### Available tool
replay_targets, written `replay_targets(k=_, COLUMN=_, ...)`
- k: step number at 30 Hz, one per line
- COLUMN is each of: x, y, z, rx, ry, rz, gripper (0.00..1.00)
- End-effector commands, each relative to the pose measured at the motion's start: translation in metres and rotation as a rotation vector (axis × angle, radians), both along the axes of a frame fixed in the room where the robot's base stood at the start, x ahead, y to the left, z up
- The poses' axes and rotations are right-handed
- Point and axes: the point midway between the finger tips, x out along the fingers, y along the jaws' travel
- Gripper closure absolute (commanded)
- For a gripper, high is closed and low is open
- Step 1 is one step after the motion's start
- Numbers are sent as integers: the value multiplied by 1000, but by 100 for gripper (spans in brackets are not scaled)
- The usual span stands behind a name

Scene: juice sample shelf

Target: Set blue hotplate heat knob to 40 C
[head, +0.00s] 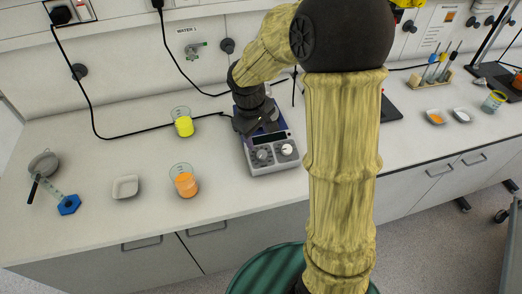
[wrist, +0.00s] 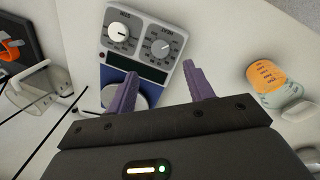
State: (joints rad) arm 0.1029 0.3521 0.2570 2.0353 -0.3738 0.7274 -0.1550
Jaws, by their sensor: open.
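The blue hotplate (head: 273,167) stands on the bench with its control panel facing the front. The panel has a white knob (head: 287,149) on the right and a grey knob (head: 262,155) on the left. The wrist view shows the panel turned round, with the white knob (wrist: 118,30) on the left and the grey knob (wrist: 160,47) on the right. My gripper hides much of the plate.
A beaker of orange liquid (head: 186,186) stands left of the hotplate, and a beaker of yellow liquid (head: 184,126) stands behind it. A white dish (head: 125,187) is further left. Black cords cross the back of the bench.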

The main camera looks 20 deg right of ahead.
Motion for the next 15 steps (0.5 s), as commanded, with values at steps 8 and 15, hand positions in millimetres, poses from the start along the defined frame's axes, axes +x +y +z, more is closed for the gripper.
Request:
replay_targets(k=8, x=4, y=-7, z=-50, rx=-1, ry=5, rz=0, gripper=48)
replay_targets(k=15, x=7, y=-12, z=-83, rx=0, ry=2, rz=0, gripper=48)
